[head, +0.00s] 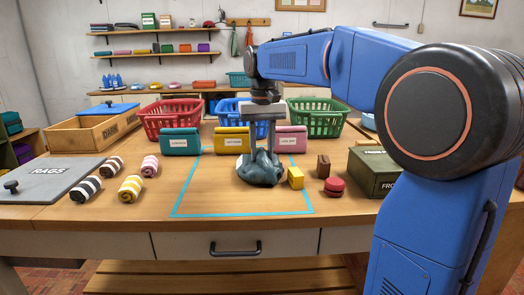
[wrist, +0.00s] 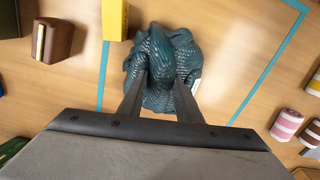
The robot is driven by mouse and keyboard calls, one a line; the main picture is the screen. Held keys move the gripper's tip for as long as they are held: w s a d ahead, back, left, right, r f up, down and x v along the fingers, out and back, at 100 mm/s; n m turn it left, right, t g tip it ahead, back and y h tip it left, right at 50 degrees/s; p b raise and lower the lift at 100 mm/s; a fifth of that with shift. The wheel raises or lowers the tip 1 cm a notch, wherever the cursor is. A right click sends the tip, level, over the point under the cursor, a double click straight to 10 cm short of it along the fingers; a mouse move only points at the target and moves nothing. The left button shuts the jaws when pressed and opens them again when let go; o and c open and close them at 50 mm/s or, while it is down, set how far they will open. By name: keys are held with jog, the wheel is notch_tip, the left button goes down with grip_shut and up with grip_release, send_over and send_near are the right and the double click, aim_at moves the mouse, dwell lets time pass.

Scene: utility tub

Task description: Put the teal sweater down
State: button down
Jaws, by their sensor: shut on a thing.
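The teal sweater (head: 261,171) is a dark, crumpled knit bundle. It is inside the blue tape outline (head: 186,185) on the table, towards its right side. My gripper (head: 263,150) points straight down and is shut on the top of the sweater. In the wrist view the two fingers (wrist: 162,80) pinch a raised fold of the sweater (wrist: 178,42), and a small white tag shows at its right side. The sweater's underside is at or very near the tabletop; I cannot tell if it touches.
A yellow block (head: 296,178) stands close to the sweater's right. Brown (head: 323,166) and red (head: 335,187) items and a green box (head: 377,172) are further right. Striped rolls (head: 131,188) lie left. Labelled teal, yellow and pink bins (head: 291,139) and baskets (head: 169,118) stand behind. The outline's left part is clear.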

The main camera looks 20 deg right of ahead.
jog(key=shift+f, duration=0.1)
jog(key=c, duration=1.3)
grip_release()
notch_tip(320, 180, up, 12)
jog(key=shift+f, duration=0.2)
jog(key=shift+o, duration=0.6)
jog(key=shift+r, duration=0.3)
notch_tip(320, 180, up, 5)
jog(key=d, duration=0.1)
jog(key=shift+y, duration=0.4)
jog(key=f, duration=1.1)
jog(key=shift+w+a+f, duration=0.15)
jog(key=shift+w+a, duration=0.1)
jog(key=shift+a, duration=0.05)
jog(key=shift+w+a+f, duration=0.1)
jog(key=shift+w+f, duration=0.05)
jog(key=shift+f, duration=2.75)
